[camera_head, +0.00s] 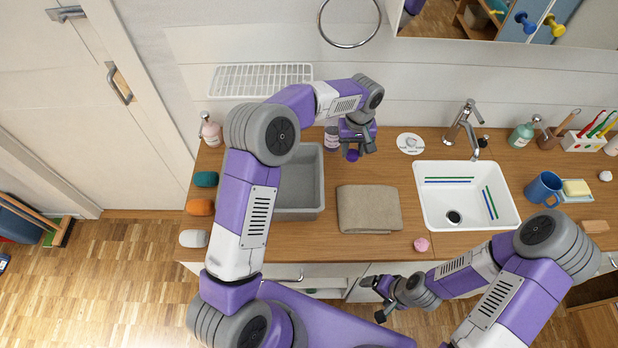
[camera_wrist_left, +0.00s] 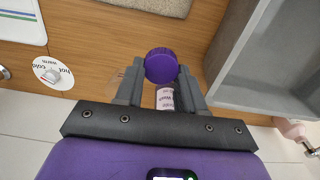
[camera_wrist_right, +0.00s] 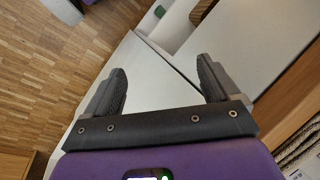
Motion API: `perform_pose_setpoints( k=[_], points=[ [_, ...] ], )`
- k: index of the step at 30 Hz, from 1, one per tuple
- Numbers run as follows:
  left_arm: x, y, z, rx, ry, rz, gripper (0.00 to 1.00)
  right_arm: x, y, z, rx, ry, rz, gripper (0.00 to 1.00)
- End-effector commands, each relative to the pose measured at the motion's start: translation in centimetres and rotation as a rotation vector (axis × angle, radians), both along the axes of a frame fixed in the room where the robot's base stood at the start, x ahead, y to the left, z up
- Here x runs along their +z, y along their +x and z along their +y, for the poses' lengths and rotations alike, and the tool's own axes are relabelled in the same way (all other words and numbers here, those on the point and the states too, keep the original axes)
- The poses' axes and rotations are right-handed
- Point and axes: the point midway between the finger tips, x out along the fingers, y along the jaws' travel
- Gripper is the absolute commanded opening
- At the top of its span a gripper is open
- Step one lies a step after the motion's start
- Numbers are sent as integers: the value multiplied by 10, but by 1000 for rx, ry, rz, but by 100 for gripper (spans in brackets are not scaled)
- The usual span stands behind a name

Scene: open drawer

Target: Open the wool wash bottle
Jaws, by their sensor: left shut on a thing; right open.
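The wool wash bottle (camera_head: 332,139) stands on the wooden counter just right of the grey basin, with a pale label; its top is partly hidden by my left arm. Its label (camera_wrist_left: 165,98) shows between the fingers in the left wrist view. My left gripper (camera_head: 354,150) is shut on the round purple cap (camera_head: 353,156); the cap also shows at the fingertips in the left wrist view (camera_wrist_left: 161,65). In the head view the cap appears apart from the bottle, to its lower right. My right gripper (camera_head: 375,298) is open and empty in front of the counter edge.
The grey basin (camera_head: 308,196) stands left of the bottle, and a folded beige towel (camera_head: 369,209) lies in front of it. A white sink (camera_head: 462,172) with a tap is at the right. An open drawer (camera_head: 325,293) is below the front edge.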

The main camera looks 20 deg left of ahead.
Motion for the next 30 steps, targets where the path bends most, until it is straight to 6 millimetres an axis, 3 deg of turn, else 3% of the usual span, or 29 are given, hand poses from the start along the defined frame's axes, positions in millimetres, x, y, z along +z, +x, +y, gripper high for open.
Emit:
perform_pose_setpoints(
  k=[1,6,15,30],
  points=[
    [-12,0,0,-1,0,-1,2,-12,0,0,0,0,1,89],
    [-24,0,0,-1,0,0,2,-22,0,0,0,0,0,89],
    [-73,-1,0,-1,0,2,2,-27,0,0,0,0,-1,89],
    [-122,0,0,-1,0,-1,2,-31,0,0,0,0,-1,89]
  ],
)
